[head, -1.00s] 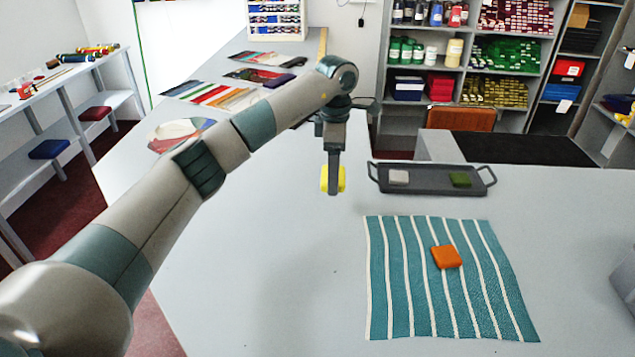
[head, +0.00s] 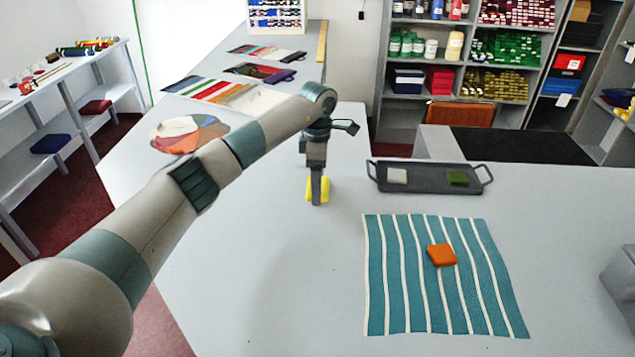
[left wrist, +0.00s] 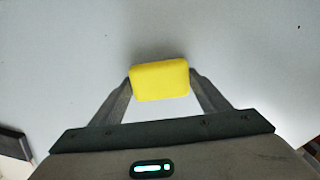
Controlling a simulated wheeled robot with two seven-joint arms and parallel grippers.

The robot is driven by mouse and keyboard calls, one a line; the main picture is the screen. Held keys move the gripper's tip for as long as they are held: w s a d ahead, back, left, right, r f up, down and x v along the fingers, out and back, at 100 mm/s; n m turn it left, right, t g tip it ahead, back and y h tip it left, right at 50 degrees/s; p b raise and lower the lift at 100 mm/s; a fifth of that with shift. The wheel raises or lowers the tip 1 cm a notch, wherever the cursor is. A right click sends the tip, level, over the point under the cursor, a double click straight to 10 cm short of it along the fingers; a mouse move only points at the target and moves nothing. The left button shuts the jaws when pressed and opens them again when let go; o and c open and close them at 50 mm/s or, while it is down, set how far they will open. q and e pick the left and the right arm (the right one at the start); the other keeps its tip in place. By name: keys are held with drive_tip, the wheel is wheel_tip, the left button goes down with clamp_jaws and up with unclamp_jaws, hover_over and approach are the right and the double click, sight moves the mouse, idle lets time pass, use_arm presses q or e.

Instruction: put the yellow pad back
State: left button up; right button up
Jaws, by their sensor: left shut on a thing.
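The yellow pad (head: 325,190) is held in my left gripper (head: 317,192), left of the tray in the head view. In the left wrist view the yellow pad (left wrist: 160,80) sits between the two fingertips of my left gripper (left wrist: 160,84), with a finger against each side. Grey counter shows beyond it; I cannot tell how high the pad is above the counter. My right gripper is in neither view.
A dark tray (head: 428,187) holds a light grey pad (head: 397,175) and a green pad (head: 457,177). An orange pad (head: 441,254) lies on a teal and white striped cloth (head: 400,300). The counter (head: 270,240) around my left gripper is clear.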

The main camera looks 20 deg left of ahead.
use_arm(q)
drive_tip(key=shift+f, duration=0.55)
drive_tip(key=shift+f, duration=0.2)
drive_tip(key=o, duration=1)
drive_tip(key=shift+r, duration=0.3)
